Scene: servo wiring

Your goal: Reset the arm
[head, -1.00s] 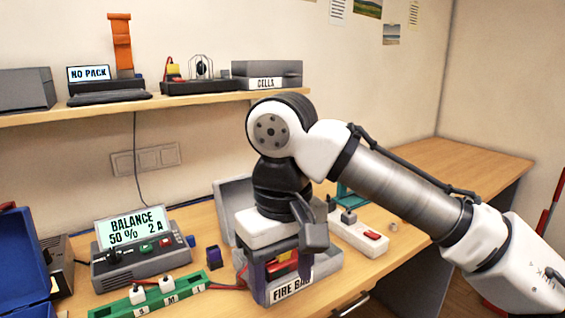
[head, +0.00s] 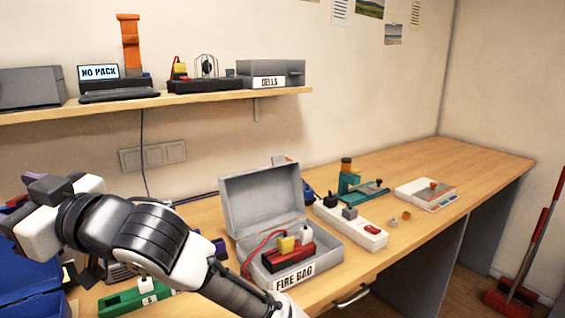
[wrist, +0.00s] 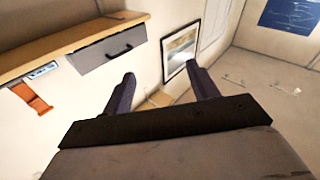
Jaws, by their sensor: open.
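My gripper (wrist: 158,90) is open and empty in the wrist view, its two fingers apart with only wall and shelf beyond. In the head view my arm reaches across the lower left, and its wrist end is in front of the blue box and the balance charger, which are mostly hidden. The open grey fire bag box (head: 262,207) stands on the bench to the right of my arm. A red pack (head: 289,256) with a yellow plug (head: 286,244) and a red wire lies inside it.
A shelf (head: 200,100) holds a "NO PACK" screen (head: 99,72) and a "CELLS" box (head: 270,74). A white power strip (head: 350,222), a teal stand (head: 350,180) and a white case (head: 426,194) stand right of the fire bag. The bench's far right is clear.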

